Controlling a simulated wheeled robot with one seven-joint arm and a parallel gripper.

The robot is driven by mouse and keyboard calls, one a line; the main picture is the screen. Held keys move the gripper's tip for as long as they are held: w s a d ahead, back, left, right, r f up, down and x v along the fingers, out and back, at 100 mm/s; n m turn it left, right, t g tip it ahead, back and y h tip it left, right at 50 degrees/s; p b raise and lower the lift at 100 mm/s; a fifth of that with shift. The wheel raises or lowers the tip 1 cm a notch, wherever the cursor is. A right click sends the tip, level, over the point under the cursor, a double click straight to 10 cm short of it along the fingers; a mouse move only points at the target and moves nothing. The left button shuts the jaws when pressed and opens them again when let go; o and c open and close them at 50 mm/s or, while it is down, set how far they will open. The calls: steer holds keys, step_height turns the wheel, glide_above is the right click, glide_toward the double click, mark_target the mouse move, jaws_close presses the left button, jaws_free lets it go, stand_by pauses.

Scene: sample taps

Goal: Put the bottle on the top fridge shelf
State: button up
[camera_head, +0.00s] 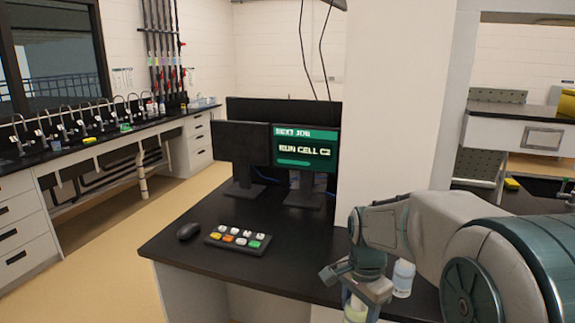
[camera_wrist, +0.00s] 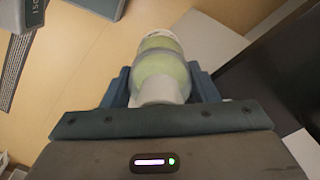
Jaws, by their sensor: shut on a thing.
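My gripper (camera_wrist: 161,90) is shut on a bottle (camera_wrist: 160,68) with a pale green body and a whitish top and bottom. In the head view the held bottle (camera_head: 355,309) shows only in part at the bottom edge, below my wrist and in front of the dark bench. My gripper's fingers are mostly hidden there. No fridge or fridge shelf can be made out in either view.
A black bench (camera_head: 300,245) carries a keypad (camera_head: 238,240), a mouse (camera_head: 188,231) and monitors (camera_head: 305,148). A second white bottle (camera_head: 403,278) stands on it beside my arm. A white pillar (camera_head: 395,100) rises behind. Open floor (camera_head: 110,235) lies at left, before a sink counter (camera_head: 90,135).

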steer(key=w+f+n, duration=0.2)
steer(key=f+n, duration=0.4)
steer(key=f, duration=0.4)
steer(key=w+f+n, duration=0.3)
steer(key=f+n, duration=0.2)
steer(key=f, duration=0.6)
steer(key=shift+f+n, duration=0.15)
steer(key=shift+n, duration=0.25)
